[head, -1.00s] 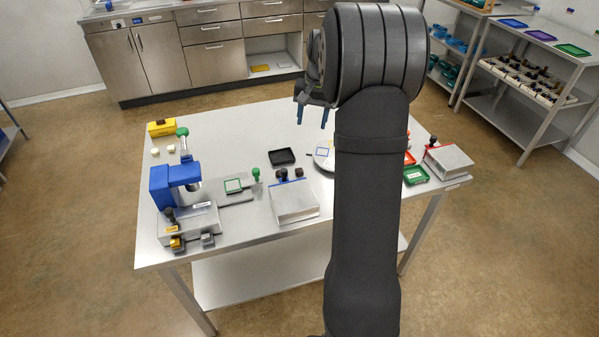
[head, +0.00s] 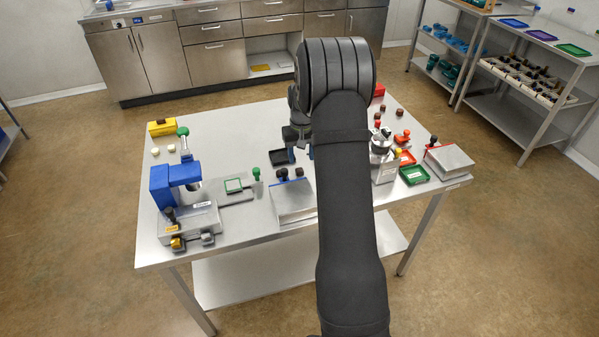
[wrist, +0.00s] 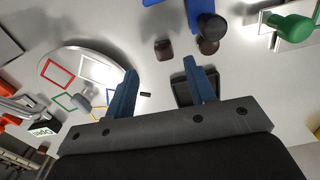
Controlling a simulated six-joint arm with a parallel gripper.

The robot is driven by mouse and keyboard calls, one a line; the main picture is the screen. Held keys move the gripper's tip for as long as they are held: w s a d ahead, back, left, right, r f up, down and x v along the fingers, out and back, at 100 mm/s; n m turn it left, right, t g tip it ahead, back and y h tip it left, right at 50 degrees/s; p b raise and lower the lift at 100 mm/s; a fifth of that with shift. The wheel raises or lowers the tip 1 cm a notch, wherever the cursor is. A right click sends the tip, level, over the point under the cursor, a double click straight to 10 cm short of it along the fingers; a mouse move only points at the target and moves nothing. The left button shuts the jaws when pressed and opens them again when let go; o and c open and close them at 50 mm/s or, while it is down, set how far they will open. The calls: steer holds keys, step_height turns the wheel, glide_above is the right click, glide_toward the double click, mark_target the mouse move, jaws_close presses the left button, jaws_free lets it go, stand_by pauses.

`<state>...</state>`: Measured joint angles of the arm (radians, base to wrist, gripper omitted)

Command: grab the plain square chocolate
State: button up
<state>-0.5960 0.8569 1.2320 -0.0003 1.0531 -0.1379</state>
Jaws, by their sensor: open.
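A dark brown, squarish piece (wrist: 163,49) lies on the bare table in the wrist view. A second dark brown piece (wrist: 208,47) sits to its right, beside a dark knob. They look like chocolates, but I cannot tell which is the plain square one. My gripper (wrist: 163,80) is open and empty, its blue fingers pointing toward the table. The brown piece shows just beyond the gap between the fingertips. The right finger partly covers a black tray (wrist: 180,92), which also shows in the head view (head: 279,158). My arm hides most of the gripper in the head view.
A round plate with coloured square outlines (wrist: 62,54) lies left of the fingers. A metal block with a blue edge (head: 293,204) stands near the front. A blue press (head: 174,190) stands at left. Small dark pieces (head: 387,110) sit at back right.

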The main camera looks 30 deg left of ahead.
mark_target(300, 171)
steer(key=f, duration=0.5)
steer(key=shift+s+a+f, duration=0.15)
steer(key=shift+s+f, duration=0.1)
steer(key=shift+f, duration=0.05)
steer(key=c, duration=1.1)
